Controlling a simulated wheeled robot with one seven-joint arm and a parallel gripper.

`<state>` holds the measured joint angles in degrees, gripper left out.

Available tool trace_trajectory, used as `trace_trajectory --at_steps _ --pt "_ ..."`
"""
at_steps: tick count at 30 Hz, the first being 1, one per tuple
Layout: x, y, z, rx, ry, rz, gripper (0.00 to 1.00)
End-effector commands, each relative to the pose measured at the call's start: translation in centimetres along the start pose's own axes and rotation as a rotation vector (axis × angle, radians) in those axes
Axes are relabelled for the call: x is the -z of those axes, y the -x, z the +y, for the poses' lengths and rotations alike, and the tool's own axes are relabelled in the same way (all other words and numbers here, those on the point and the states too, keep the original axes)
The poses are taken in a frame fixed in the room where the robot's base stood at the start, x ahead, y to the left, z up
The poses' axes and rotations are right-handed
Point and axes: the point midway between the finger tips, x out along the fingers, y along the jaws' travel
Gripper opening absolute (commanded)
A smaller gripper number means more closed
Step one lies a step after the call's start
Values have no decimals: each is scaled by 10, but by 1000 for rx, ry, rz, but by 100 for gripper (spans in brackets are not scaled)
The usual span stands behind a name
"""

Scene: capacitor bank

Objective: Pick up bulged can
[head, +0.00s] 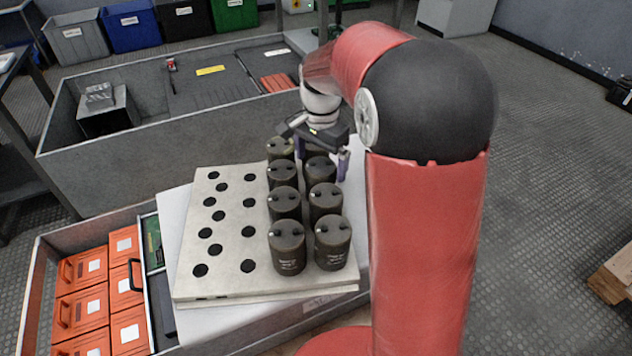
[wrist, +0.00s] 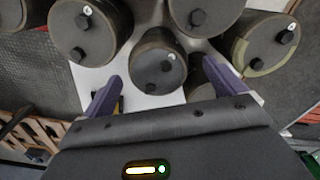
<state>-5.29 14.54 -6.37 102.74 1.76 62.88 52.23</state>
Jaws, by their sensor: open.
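Several dark cylindrical cans with two terminals on top stand in two columns on a pale board with round black holes (head: 222,262). I cannot tell by shape which one is the bulged can. My gripper (head: 316,152) is over the far end of the columns, partly hiding the far cans. In the wrist view my gripper (wrist: 162,74) has its purple fingers apart and empty. One can (wrist: 158,62) lies ahead between the fingertips, its top facing the camera. Another can (wrist: 264,42), with a tan band along its rim, is beyond the right finger.
Near cans (head: 287,246) and (head: 332,243) stand close together, with narrow gaps. A grey bin (head: 180,150) lies behind the board. Orange boxes (head: 82,305) fill a tray at the left. Open floor (head: 545,170) lies to the right.

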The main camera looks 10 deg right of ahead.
Motion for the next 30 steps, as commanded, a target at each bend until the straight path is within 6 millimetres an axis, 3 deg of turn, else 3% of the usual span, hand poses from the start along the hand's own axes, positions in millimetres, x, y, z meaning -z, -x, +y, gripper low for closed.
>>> trace_trajectory --at_steps 9,19,30 --pt "-3 -45 2 -1 2 -1 95" --pt "-3 -52 1 2 2 0 95" --pt "-3 -52 1 1 2 0 47"
